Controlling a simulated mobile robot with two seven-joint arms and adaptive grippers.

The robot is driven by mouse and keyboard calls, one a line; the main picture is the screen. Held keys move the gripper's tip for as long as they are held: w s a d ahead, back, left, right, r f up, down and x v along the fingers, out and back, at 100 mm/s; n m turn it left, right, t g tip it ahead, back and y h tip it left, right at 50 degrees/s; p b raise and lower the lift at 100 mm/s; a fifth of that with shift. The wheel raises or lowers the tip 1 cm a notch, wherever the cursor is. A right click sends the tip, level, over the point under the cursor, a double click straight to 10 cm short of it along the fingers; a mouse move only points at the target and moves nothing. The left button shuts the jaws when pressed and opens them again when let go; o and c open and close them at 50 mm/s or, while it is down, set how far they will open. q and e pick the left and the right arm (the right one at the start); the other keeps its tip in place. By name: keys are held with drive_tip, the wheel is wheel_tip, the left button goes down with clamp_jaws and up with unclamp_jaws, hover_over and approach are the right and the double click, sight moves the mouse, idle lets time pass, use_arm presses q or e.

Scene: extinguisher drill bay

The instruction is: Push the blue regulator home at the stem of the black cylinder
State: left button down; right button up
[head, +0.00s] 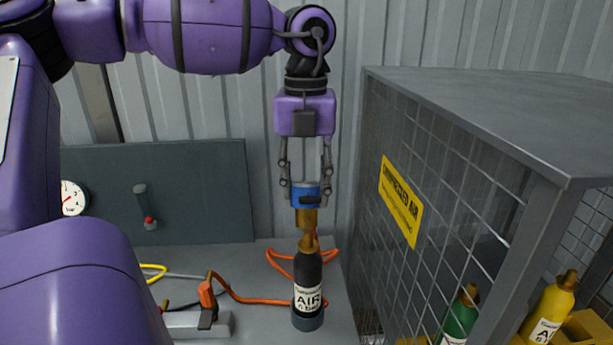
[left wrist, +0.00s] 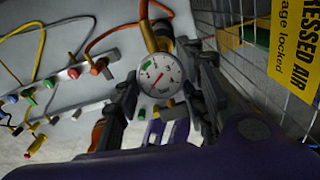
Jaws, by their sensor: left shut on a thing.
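My left gripper (head: 305,184) points straight down and is shut on the blue regulator (head: 299,195). The regulator's brass lower end (head: 306,217) hangs directly over the brass stem of the black cylinder (head: 308,274). The cylinder stands upright on the bench, labelled AIR, in a dark round base. The brass end is very close to the stem; I cannot tell whether they touch. In the left wrist view the regulator's white gauge (left wrist: 160,75) shows between the fingers, with brass behind it. The blue body is mostly hidden there. My right gripper is not in view.
A grey mesh cage (head: 445,190) with a yellow sign stands close on the right, holding green (head: 459,318) and yellow (head: 549,311) cylinders. An orange hose (head: 250,298) lies around the black cylinder. A manifold (head: 197,322) is to the left. A dark panel (head: 195,190) stands behind.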

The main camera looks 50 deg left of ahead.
use_arm(q)
drive_tip(key=shift+w+f, duration=0.1)
drive_tip(key=shift+f, duration=1)
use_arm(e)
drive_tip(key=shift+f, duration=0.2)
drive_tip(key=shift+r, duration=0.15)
use_arm(q)
drive_tip(key=shift+w+a+r+t+y+p, duration=0.15)
drive_tip(key=shift+w+t+y+p, duration=0.1)
drive_tip(key=shift+t+y, duration=0.15)
drive_tip(key=shift+w+a+f+t+y+p, duration=0.15)
drive_tip(key=shift+t+y+p, duration=0.1)
drive_tip(key=shift+t+y, duration=0.15)
drive_tip(key=shift+w+a+t+y, duration=0.2)
drive_tip(key=shift+t+y, duration=0.1)
drive_tip(key=shift+y, duration=0.1)
drive_tip(key=shift+w+a+t+y, duration=0.2)
drive_tip(key=shift+t+y, duration=0.2)
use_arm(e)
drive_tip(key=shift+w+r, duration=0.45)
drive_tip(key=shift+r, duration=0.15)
use_arm(q)
drive_tip(key=shift+s+d, duration=0.1)
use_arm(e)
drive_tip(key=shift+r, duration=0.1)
